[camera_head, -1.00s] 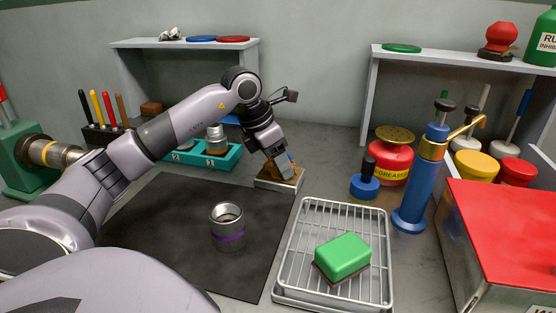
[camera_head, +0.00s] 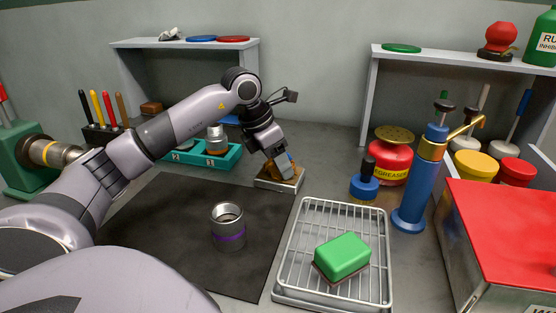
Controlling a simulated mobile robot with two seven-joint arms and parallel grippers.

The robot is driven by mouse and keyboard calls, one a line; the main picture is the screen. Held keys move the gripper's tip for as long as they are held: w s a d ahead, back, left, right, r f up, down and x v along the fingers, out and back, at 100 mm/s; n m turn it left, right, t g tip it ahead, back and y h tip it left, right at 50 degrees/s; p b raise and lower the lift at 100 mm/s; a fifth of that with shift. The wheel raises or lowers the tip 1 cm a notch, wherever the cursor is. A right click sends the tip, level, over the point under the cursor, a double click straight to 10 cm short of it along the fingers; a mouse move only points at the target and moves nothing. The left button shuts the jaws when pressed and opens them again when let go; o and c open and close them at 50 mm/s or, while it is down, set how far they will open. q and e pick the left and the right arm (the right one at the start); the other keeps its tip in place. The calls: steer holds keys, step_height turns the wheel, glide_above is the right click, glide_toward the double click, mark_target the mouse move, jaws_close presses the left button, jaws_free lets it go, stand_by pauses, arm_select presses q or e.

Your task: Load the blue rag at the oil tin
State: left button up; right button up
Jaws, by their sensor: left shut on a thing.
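The oil tin (camera_head: 281,186) is a small, low, square metal tin with brown contents, behind the rack near the middle of the picture. My left gripper (camera_head: 284,177) points down into the tin and is shut on the blue rag (camera_head: 291,158). Only a small blue patch of the rag shows beside the fingers. The fingers hide the rest, and I cannot tell how far the rag dips into the oil. My right gripper is not in view.
A wire rack tray (camera_head: 298,252) with a green-topped block (camera_head: 343,256) stands in front. A grey threaded pipe piece (camera_head: 228,227) stands on the dark mat (camera_head: 168,225). A blue pump bottle (camera_head: 415,195), a red degreaser can (camera_head: 391,160) and a red-topped box (camera_head: 505,220) stand right.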

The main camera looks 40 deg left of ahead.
arm_select(q)
steer(key=shift+f, duration=0.1)
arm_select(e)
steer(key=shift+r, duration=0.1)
arm_select(q)
steer(key=shift+r+p, duration=0.75)
steer(key=shift+p, duration=0.05)
steer(key=shift+r+p, duration=0.6)
steer(key=shift+r, duration=0.15)
steer(key=shift+r+p, duration=0.6)
steer(key=shift+r, duration=0.1)
step_height(320, 180, up, 3)
steer(key=p, duration=0.2)
steer(key=shift+f+p, duration=0.1)
steer(key=shift+p, duration=0.2)
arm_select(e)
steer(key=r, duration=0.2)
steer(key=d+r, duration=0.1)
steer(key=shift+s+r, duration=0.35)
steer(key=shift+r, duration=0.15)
arm_select(q)
steer(key=shift+s+f, duration=0.1)
